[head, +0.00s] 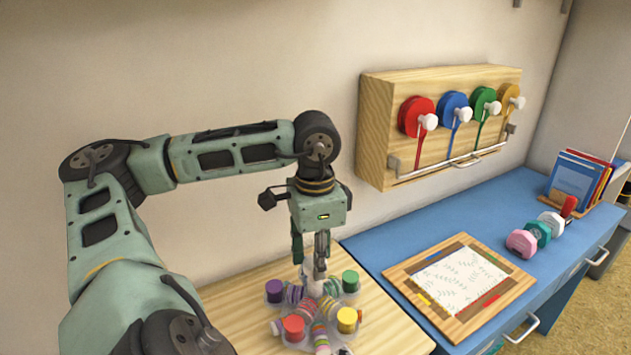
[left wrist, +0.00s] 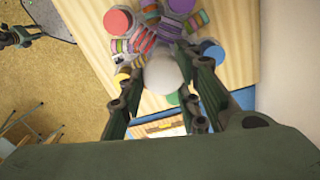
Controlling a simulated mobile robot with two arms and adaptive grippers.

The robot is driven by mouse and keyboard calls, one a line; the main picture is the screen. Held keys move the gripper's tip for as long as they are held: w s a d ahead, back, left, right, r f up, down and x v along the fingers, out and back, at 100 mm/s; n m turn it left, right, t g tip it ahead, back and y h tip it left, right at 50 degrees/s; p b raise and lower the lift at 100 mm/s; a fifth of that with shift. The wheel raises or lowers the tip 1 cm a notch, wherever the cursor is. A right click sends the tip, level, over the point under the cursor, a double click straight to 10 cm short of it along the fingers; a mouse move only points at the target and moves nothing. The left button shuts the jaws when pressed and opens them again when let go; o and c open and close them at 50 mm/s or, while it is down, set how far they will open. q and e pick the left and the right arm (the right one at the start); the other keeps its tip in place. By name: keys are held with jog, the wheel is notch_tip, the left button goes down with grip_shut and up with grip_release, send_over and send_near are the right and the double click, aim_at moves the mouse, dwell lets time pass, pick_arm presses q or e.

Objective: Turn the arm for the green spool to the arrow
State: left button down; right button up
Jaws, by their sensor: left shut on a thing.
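A turntable of ribbon spools with coloured round tops stands on the wooden tabletop. The green spool (head: 350,278) is on its right side in the head view, and its green top (left wrist: 173,97) shows low between my fingers in the left wrist view. Purple (head: 273,288), yellow (head: 347,316) and red (head: 293,325) tops surround the middle. A blue top (left wrist: 213,52) shows only in the left wrist view. My left gripper (head: 321,272) points down at the middle, shut on a white round knob (left wrist: 163,73). I see no arrow in either view.
A blue desk (head: 400,240) adjoins the wooden tabletop (head: 395,335) on the right, with a framed paper board (head: 460,280) and several inkpads or stamps (head: 537,234). A wooden wall rack (head: 378,120) with coloured ribbon reels hangs behind. Clear wood lies right of the turntable.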

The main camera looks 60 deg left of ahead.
pick_arm(q)
jog(key=shift+s+d+f, duration=0.15)
jog(key=shift+s+f, duration=0.1)
jog(key=c, duration=1.4)
grip_release()
jog(key=shift+c, duration=0.2)
jog(key=shift+r, duration=0.15)
jog(key=shift+w+r, duration=0.1)
